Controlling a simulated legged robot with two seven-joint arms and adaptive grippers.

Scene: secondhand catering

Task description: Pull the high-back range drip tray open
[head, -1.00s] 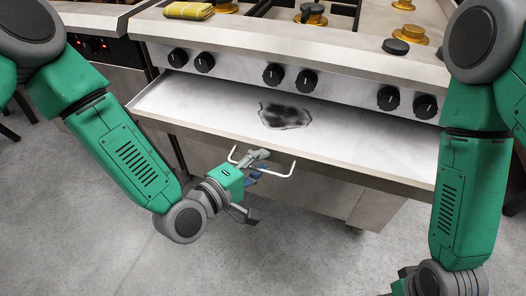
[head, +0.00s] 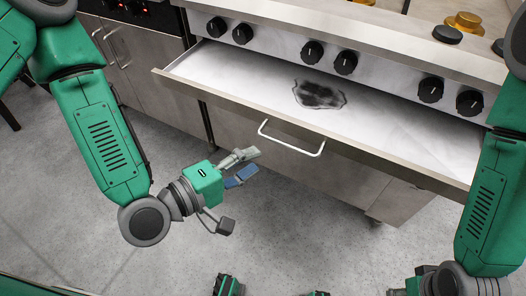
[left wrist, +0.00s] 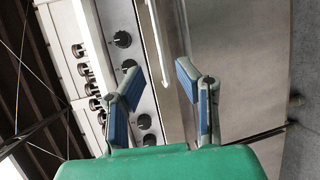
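The range's drip tray (head: 405,127) is a wide, shallow metal drawer under the knobs, standing out from the range front. A dark stain marks its pale inner surface. Its white bar handle (head: 291,147) is on the front face. My left gripper (head: 251,165) is open and empty, below and left of the handle, apart from it. In the left wrist view its two blue-padded fingers (left wrist: 162,86) are spread, with a pale bar, perhaps the handle, beyond them.
The range's black knobs (head: 311,52) line the panel above the tray. A second steel appliance (head: 150,70) stands at the left. Bare grey floor (head: 300,225) lies in front of the tray.

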